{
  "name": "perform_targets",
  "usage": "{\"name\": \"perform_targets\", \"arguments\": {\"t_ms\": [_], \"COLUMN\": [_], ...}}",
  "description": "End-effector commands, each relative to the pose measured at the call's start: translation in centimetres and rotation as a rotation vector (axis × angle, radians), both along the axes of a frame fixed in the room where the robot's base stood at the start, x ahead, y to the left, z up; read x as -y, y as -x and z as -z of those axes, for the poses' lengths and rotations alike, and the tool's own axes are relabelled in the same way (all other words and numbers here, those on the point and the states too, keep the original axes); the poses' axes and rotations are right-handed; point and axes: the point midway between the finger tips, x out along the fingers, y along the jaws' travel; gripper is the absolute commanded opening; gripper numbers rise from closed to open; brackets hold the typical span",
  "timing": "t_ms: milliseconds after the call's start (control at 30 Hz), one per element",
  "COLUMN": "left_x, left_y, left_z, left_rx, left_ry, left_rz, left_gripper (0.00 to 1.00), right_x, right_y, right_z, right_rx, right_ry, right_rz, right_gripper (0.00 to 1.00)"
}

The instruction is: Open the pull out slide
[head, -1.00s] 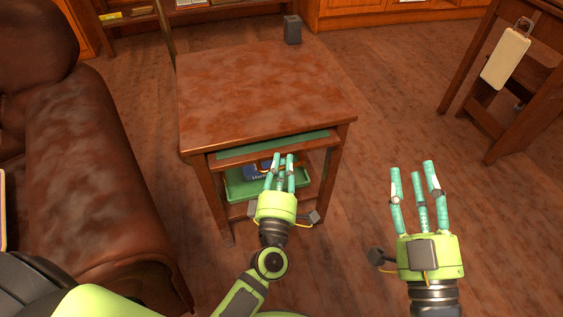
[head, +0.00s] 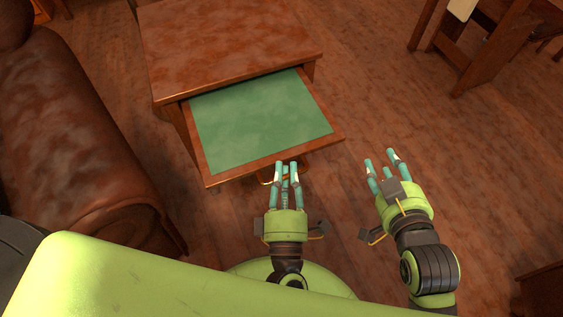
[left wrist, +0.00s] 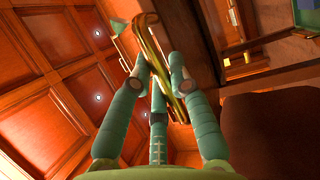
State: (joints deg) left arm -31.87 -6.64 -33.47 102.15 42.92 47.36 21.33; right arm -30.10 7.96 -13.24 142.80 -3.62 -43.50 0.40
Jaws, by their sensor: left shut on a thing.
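The pull-out slide (head: 262,122) is a flat board with a green top and a brown wooden rim. It extends well out from under the top of a small wooden side table (head: 225,45). My left gripper (head: 287,168) is at its front edge, shut on the brass handle (head: 267,181). In the left wrist view the fingers close around the brass handle (left wrist: 149,38). My right gripper (head: 383,160) is to the right of the slide, over the floor, empty with its fingers spread.
A wooden desk or chair frame (head: 455,45) is at the upper right. The wooden floor (head: 440,150) between is clear.

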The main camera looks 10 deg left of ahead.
Motion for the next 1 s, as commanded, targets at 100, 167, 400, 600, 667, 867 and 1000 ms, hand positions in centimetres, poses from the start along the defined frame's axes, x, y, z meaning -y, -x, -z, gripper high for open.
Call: {"name": "perform_targets", "arguments": {"t_ms": [100, 167, 400, 600, 667, 867, 1000], "left_x": [0.1, 0.1, 0.1, 0.0, 0.1, 0.5, 0.9], "left_y": [0.0, 0.0, 0.0, 0.0, 0.1, 2.0, 4.3], "left_z": [-0.1, -0.1, -0.1, 0.0, 0.0, 0.4, 0.8], "left_rx": [0.002, 0.002, 0.001, 0.001, 0.000, -0.003, -0.004], "left_ry": [-0.001, -0.001, 0.000, 0.000, 0.000, -0.001, -0.002], "left_rz": [0.001, 0.001, 0.001, 0.000, 0.001, 0.003, 0.002], "left_gripper": [0.00, 0.00, 0.31, 0.31, 0.31, 0.31, 0.31], "right_x": [0.0, 0.0, 0.0, 0.0, 0.0, 0.0, 0.0], "right_y": [0.0, 0.0, 0.0, 0.0, 0.0, 0.0, 0.0], "right_z": [0.0, 0.0, 0.0, 0.0, 0.0, 0.0, 0.0], "right_rx": [-0.001, -0.001, -0.001, 0.001, 0.002, 0.002, 0.002], "right_ry": [-0.001, -0.001, 0.001, -0.001, -0.002, -0.001, -0.001], "right_rz": [0.000, 0.000, 0.001, 0.000, -0.001, -0.001, -0.001], "right_gripper": [0.40, 0.40, 0.40, 0.40, 0.40, 0.40, 0.40]}}
